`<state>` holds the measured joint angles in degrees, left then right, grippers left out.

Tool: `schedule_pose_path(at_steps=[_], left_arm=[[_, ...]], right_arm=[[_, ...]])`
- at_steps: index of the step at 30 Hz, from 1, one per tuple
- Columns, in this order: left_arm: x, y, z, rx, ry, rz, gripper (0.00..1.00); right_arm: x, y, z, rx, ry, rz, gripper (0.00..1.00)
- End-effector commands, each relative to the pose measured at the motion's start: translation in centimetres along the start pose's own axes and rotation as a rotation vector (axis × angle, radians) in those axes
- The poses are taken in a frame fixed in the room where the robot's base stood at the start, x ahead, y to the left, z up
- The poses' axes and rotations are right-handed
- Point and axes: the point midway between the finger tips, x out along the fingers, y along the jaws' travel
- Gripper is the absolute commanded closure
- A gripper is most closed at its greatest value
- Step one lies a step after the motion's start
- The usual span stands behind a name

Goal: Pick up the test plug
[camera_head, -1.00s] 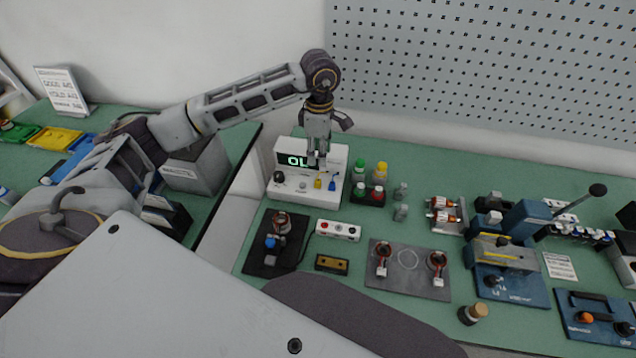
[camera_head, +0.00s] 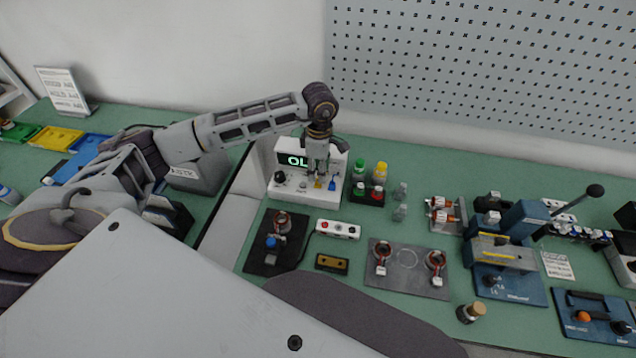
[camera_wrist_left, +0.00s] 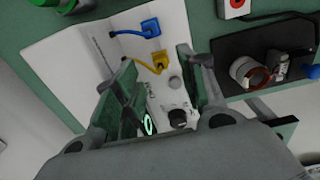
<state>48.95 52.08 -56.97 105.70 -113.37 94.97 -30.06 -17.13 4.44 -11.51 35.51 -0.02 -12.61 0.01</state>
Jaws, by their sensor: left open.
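The white tester (camera_head: 283,194) with a lit display stands on the green bench, and two plugs show on its front. One is a yellow plug (camera_head: 318,184), also in the left wrist view (camera_wrist_left: 160,60); the other is a blue plug (camera_head: 332,185), also in the wrist view (camera_wrist_left: 150,27). The pictures do not tell which is the test plug. My left gripper (camera_head: 318,176) points down over the tester, close to the yellow plug. In the wrist view it is open (camera_wrist_left: 156,66), with the yellow plug between or just beyond its fingertips. My right gripper is out of view.
Green and yellow bottles (camera_head: 379,173) stand close to the tester's right. A dark plate with a stator (camera_head: 283,222), a button box (camera_head: 338,229) and a grey plate (camera_head: 407,280) lie in front. A gap separates two benches at the left.

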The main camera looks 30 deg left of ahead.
Motion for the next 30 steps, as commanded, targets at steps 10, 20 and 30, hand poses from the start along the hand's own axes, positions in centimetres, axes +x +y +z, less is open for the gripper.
schedule_pose_path(at_steps=[10,20,30], left_arm=[[2.5,-0.1,-0.3,0.000,0.000,-0.004,0.59],[5.1,0.0,-0.3,-0.001,0.000,-0.002,0.59],[5.2,0.0,-0.3,0.000,0.000,-0.001,0.59]], right_arm=[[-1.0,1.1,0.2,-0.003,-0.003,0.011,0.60],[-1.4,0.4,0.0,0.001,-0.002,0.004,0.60],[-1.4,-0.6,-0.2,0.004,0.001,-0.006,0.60]])
